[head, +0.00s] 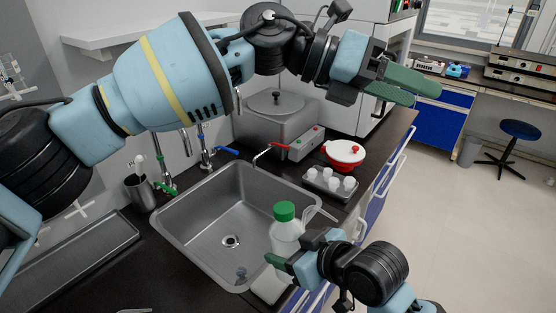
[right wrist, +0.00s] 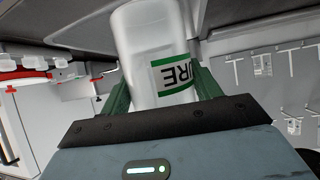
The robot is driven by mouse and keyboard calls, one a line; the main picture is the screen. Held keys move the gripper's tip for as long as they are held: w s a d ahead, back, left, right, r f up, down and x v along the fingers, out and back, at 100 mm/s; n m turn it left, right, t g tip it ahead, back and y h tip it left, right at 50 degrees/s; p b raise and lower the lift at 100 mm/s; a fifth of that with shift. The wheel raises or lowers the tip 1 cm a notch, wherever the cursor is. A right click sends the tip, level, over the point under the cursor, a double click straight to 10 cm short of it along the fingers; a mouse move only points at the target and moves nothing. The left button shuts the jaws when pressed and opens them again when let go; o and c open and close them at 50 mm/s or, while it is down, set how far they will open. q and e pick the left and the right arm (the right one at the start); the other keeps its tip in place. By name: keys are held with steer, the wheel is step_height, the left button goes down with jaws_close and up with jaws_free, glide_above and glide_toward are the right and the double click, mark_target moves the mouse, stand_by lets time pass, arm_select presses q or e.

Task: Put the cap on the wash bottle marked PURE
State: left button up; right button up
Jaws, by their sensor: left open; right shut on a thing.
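The wash bottle (head: 286,232) is white and translucent, with a green cap (head: 284,211) at its top and a pale curved spout beside it. I cannot tell how firmly the cap sits. In the right wrist view its green-framed label (right wrist: 172,74) shows "URE" upside down; the first letter is hidden. My right gripper (right wrist: 162,90) is shut around the bottle's body, with green fingers on both sides. The bottle is at the sink's front right corner. My left gripper (head: 392,86) is open and empty, high above the counter's right end, well away from the bottle.
A steel sink (head: 190,232) lies left of the bottle. Behind the bottle are a tray (head: 322,188) with several small white cups, a red and white round container (head: 345,152) and a grey distiller box (head: 275,125). A steel cup (head: 140,193) stands left of the sink.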

arm_select(q)
steer(key=a+f+n+y, duration=0.2)
steer(key=a+f+y, duration=0.5)
steer(key=f, duration=0.2)
steer(key=n+t+y, duration=0.3)
steer(key=n+y, duration=0.1)
steer(key=y, duration=0.2)
glide_toward(284, 207)
steer(key=shift+w+f, duration=0.15)
steer(key=shift+f, duration=0.2)
steer(key=shift+s+d+f, duration=0.15)
steer(key=shift+f, duration=1.2)
steer(key=shift+s+d+f, duration=0.15)
steer(key=shift+f, duration=1.15)
steer(key=shift+s+d+f, duration=0.1)
steer(key=shift+s+f, duration=0.1)
steer(key=shift+f, duration=1.15)
